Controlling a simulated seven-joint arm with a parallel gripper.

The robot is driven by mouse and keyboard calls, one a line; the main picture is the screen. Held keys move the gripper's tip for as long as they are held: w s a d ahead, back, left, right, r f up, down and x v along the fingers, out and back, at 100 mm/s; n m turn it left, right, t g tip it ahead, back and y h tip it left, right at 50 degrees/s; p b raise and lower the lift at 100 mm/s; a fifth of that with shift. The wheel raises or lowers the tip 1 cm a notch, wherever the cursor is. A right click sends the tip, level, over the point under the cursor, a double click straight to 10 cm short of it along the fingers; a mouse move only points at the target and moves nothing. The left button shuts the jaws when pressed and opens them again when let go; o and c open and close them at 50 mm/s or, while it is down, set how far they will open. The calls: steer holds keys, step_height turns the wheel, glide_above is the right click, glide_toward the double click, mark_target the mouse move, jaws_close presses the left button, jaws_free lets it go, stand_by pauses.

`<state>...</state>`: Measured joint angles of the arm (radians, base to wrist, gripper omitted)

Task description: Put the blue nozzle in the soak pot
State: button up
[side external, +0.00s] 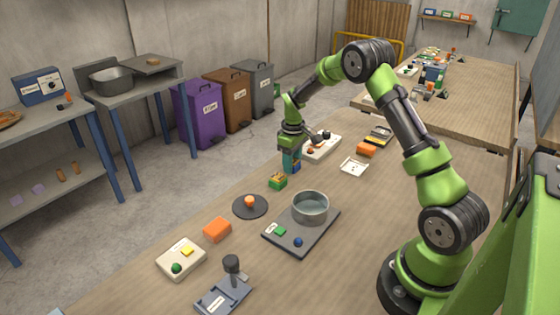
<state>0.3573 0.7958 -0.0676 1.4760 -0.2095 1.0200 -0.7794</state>
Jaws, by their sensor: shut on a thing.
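A round grey metal pot (311,208), which looks like the soak pot, stands on a dark base plate (279,246) nearer the camera. The pot is open at the top, and no nozzle shows in it. My gripper is behind and a little left of the pot, apart from it.
A green and orange block (278,181) sits just below and left of my gripper. A dark disc (250,207) with an orange ball lies left of the pot. An orange block (217,229) and a white box (181,259) are nearer. A white tray (354,168) lies right of my gripper.

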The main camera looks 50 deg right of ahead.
steer(key=r, duration=1)
steer(key=shift+w+a, duration=0.2)
steer(key=shift+a, duration=0.05)
steer(key=s+a+r+n, duration=0.1)
steer(key=s+a+r, duration=0.4)
steer(key=s+a, duration=0.4)
steer(key=s+a+f+m, duration=0.2)
steer(key=s+a+f, duration=0.25)
steer(key=s, duration=0.25)
steer(key=shift+a+f, duration=0.2)
steer(key=shift+f, duration=3.4)
steer(key=shift+f, duration=0.7)
steer(key=o, duration=1.2)
step_height(320, 180, up, 17)
steer(key=shift+f, duration=0.1)
